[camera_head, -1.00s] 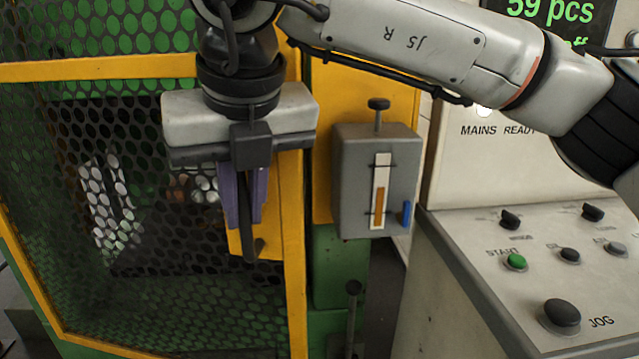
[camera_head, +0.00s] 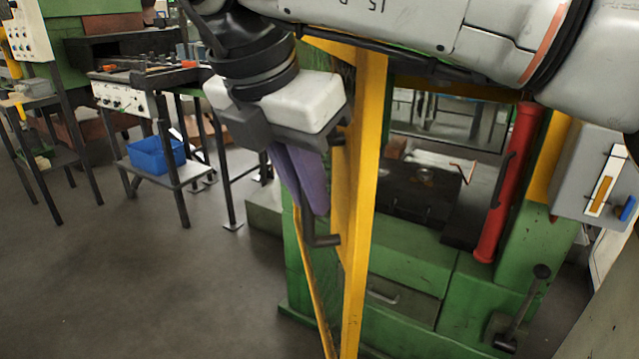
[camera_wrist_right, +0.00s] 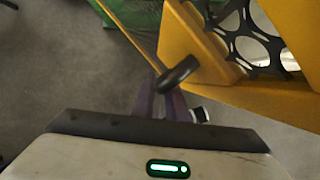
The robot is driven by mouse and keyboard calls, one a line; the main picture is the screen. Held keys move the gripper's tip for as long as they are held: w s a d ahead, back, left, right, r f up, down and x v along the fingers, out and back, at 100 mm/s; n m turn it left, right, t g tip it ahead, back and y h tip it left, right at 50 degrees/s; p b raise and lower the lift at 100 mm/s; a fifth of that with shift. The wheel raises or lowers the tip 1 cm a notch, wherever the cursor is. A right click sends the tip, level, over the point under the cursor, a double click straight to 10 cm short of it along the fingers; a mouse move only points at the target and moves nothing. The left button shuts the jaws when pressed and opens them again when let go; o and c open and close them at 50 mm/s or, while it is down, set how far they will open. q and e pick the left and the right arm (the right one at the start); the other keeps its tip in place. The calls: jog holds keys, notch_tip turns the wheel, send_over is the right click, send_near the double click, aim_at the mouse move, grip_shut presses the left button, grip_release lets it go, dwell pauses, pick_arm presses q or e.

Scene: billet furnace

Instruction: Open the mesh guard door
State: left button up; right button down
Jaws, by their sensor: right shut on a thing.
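The mesh guard door (camera_head: 362,210) has a yellow frame and stands swung out, seen almost edge-on in the head view, with the machine opening uncovered to its right. Its yellow frame and a piece of mesh also show in the right wrist view (camera_wrist_right: 190,50). My right gripper (camera_head: 308,195) is shut on the door's dark handle (camera_head: 323,240), with its purple fingers beside the yellow plate. The handle's end also shows in the right wrist view (camera_wrist_right: 178,73). The grip itself is partly hidden by the fingers. My left gripper is not in view.
The green machine (camera_head: 410,270) stands behind the door, with a red upright bar (camera_head: 507,180), a grey gauge box (camera_head: 590,175) and a lever (camera_head: 525,305) at right. A bench with a blue bin (camera_head: 156,155) stands at back left. The grey floor at front left is clear.

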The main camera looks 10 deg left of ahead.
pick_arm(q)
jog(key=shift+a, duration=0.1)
pick_arm(e)
jog(key=shift+a, duration=0.2)
jog(key=c, duration=1.8)
grip_release()
jog(key=shift+w, duration=0.1)
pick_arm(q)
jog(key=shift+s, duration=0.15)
pick_arm(e)
jog(key=shift+o, duration=0.2)
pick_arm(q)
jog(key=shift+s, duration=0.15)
pick_arm(e)
jog(key=shift+r, duration=0.1)
